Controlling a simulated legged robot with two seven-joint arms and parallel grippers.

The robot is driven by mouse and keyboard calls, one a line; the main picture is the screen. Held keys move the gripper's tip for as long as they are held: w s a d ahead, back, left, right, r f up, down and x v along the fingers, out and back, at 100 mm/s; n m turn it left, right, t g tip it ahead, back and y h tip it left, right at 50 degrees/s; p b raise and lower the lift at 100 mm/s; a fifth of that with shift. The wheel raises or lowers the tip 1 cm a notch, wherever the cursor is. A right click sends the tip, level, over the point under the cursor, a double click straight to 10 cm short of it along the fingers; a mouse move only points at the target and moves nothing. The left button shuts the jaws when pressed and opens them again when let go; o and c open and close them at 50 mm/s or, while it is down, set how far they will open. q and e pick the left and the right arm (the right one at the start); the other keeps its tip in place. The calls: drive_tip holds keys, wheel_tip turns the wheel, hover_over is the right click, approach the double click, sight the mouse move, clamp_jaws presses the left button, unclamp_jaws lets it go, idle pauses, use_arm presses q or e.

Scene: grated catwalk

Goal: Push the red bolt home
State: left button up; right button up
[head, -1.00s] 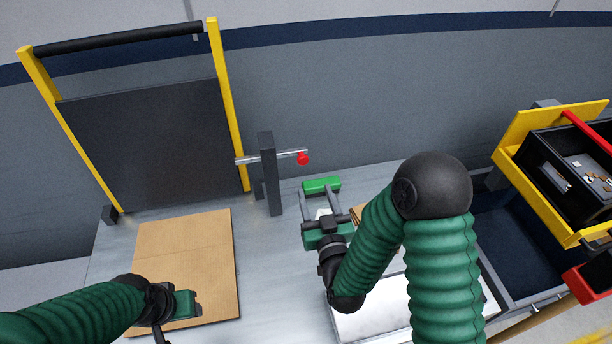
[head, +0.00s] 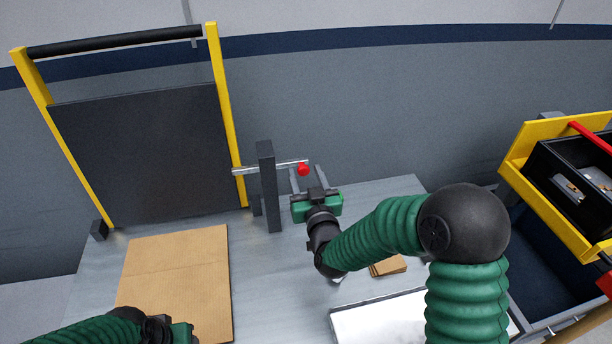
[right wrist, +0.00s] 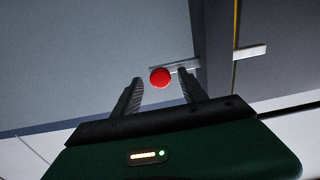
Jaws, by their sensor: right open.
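The bolt is a silver rod (head: 285,165) with a red knob (head: 303,169) at its right end. It runs level by a dark grey post (head: 268,190) to the yellow gate upright (head: 224,110); whether its tip enters anything is unclear. My right gripper (head: 307,177) is open, its fingers pointing up at the knob from the near side. In the right wrist view the red knob (right wrist: 160,77) appears between the spread fingertips of the gripper (right wrist: 161,80); contact cannot be told. My left gripper (head: 178,332) is low at the bottom edge, its fingers not visible.
A brown cardboard sheet (head: 178,275) lies on the grey table (head: 275,285) at the left. A small brown stack (head: 388,266) and a white-topped panel (head: 385,320) lie at the right. A yellow-framed black bin (head: 550,165) stands far right. The gate panel (head: 145,150) is dark.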

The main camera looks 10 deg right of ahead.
sight(289, 165)
drive_tip(key=shift+a, duration=0.15)
drive_tip(key=c, duration=0.4)
clamp_jaws()
drive_tip(key=shift+a+f+b, duration=0.1)
drive_tip(key=shift+a+b, duration=0.35)
drive_tip(key=shift+a, duration=1.15)
drive_tip(key=shift+o, duration=2)
unclamp_jaws()
